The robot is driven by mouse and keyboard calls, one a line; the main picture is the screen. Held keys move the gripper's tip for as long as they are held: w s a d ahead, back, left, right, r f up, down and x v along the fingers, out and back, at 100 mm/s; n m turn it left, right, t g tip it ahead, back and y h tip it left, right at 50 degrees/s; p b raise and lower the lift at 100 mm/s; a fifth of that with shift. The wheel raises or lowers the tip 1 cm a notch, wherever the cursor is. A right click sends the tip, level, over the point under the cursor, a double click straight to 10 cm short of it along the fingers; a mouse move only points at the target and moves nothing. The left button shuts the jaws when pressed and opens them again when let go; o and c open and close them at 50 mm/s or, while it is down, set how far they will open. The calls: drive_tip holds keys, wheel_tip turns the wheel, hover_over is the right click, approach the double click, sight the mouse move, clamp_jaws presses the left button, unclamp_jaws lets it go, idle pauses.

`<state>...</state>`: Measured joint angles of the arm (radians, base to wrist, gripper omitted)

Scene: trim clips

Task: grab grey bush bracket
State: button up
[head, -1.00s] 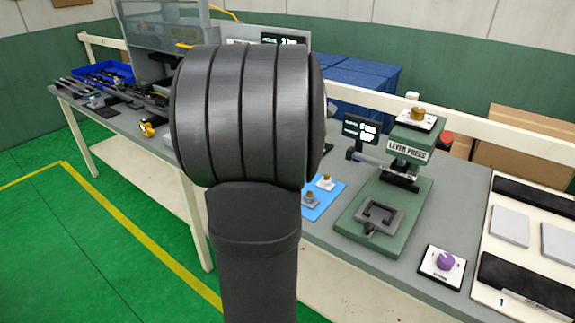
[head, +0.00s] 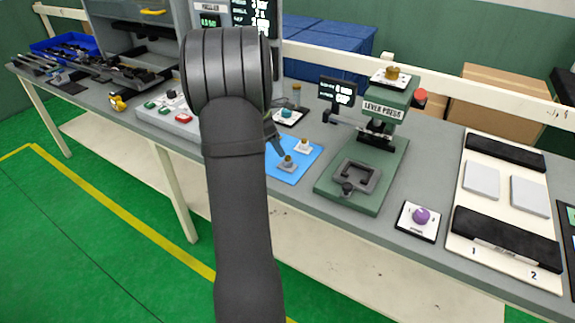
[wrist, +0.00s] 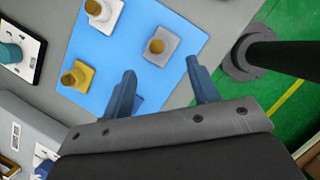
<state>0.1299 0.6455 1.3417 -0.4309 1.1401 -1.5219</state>
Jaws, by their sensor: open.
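The grey bush bracket (wrist: 170,55) has a square grey base with a brass bush on top. It sits on a blue mat (wrist: 190,30), just beyond the gap between my fingertips in the wrist view. In the head view the bracket (head: 288,167) is near the front of the mat (head: 312,156). My gripper (wrist: 161,69) is open and empty, its two blue-grey fingers apart. In the head view my arm hides most of the gripper; a finger (head: 275,141) shows just above and beside the bracket.
A white bracket (wrist: 105,20) and a yellow one (wrist: 77,77) share the mat. The green lever press (head: 380,140) stands right of the mat. A button box (head: 165,118) is to the left.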

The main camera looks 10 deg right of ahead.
sight(286, 157)
drive_tip(key=shift+x, duration=3.5)
drive_tip(key=shift+w+d+r, duration=0.1)
drive_tip(key=shift+w+d, duration=0.05)
drive_tip(key=c, duration=1.1)
drive_tip(key=shift+o, duration=0.2)
